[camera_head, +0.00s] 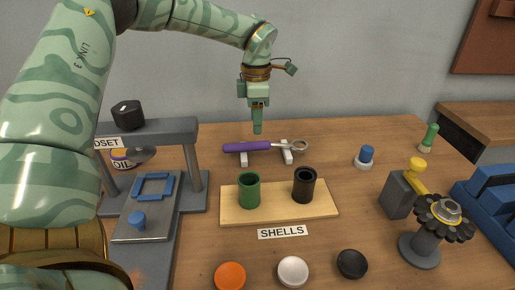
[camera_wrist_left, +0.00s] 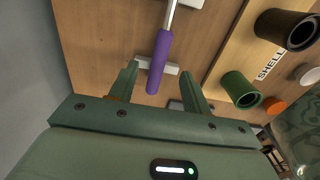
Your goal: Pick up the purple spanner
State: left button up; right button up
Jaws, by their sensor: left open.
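The purple spanner (camera_head: 250,146) has a purple handle and a silver ring end. In the head view it rests across two small white supports (camera_head: 286,153) at the back of the table. My left gripper (camera_head: 257,130) points down just above and behind the handle, apart from it. In the left wrist view the purple handle (camera_wrist_left: 159,62) lies between and beyond the open fingers of the gripper (camera_wrist_left: 160,85), with nothing held. The silver end of the spanner runs off the top of that view. My right gripper is not in view.
A wooden board (camera_head: 279,213) with a green cup (camera_head: 249,190) and a black cup (camera_head: 304,184) stands in front of the spanner. A grey press (camera_head: 150,205) is at left. A blue-topped knob (camera_head: 366,157) stands to the right. The table between the spanner and knob is clear.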

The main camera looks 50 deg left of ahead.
aim_at(266, 146)
pick_arm(q)
notch_tip(266, 146, down, 2)
jog(key=shift+s+f, duration=0.1)
jog(key=shift+f, duration=0.1)
notch_tip(266, 146, down, 5)
jog(key=shift+a+b, duration=0.1)
jog(key=shift+b, duration=0.8)
jog(key=shift+s+r, duration=0.1)
jog(key=shift+r, duration=0.05)
jog(key=shift+c, duration=0.6)
grip_shut()
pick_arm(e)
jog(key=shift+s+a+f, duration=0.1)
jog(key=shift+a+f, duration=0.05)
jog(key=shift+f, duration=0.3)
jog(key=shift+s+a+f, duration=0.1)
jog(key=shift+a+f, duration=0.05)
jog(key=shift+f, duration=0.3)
